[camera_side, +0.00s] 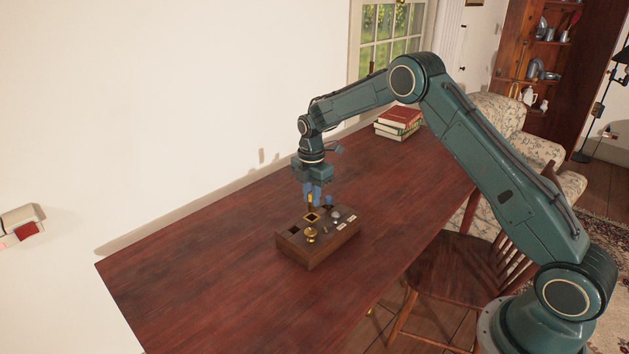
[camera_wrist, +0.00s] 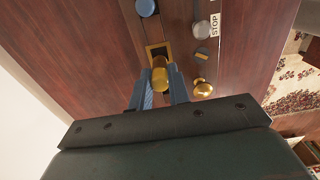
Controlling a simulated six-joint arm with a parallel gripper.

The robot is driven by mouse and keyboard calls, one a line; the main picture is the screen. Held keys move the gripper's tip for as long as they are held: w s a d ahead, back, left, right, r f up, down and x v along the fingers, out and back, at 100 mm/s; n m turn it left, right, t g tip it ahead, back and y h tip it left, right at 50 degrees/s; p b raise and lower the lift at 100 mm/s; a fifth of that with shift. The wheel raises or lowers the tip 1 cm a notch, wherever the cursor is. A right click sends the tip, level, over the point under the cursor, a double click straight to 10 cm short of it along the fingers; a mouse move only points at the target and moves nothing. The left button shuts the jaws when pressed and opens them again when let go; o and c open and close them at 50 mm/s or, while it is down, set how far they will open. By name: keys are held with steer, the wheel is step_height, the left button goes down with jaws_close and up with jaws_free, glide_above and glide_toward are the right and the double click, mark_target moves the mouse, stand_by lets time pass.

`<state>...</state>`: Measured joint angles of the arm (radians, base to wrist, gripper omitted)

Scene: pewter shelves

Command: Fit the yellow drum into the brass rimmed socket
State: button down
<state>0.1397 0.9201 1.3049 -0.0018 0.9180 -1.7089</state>
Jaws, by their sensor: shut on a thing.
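The yellow drum (camera_wrist: 161,77) is held between the blue fingers of my gripper (camera_wrist: 161,70), which is shut on it. In the side view the drum (camera_side: 311,199) hangs below my gripper (camera_side: 314,192), roughly upright. The brass rimmed socket (camera_side: 312,217) is a square opening in the top of the wooden box (camera_side: 322,252). In the side view the drum is just above the socket. In the wrist view the drum covers part of the socket (camera_wrist: 151,51); whether its lower end touches the rim or is inside cannot be told.
Another dark square opening (camera_side: 293,230) lies at left. Books (camera_side: 398,124) lie far back; the table's left part is clear.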

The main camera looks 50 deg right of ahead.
mark_target(312, 210)
steer(key=shift+f, duration=2.15)
steer(key=shift+f, duration=0.15)
steer(key=c, duration=1.3)
jaws_free()
step_height(312, 210, up, 12)
steer(key=shift+f, duration=0.1)
steer(key=shift+r, duration=0.25)
steer(key=shift+r, duration=0.1)
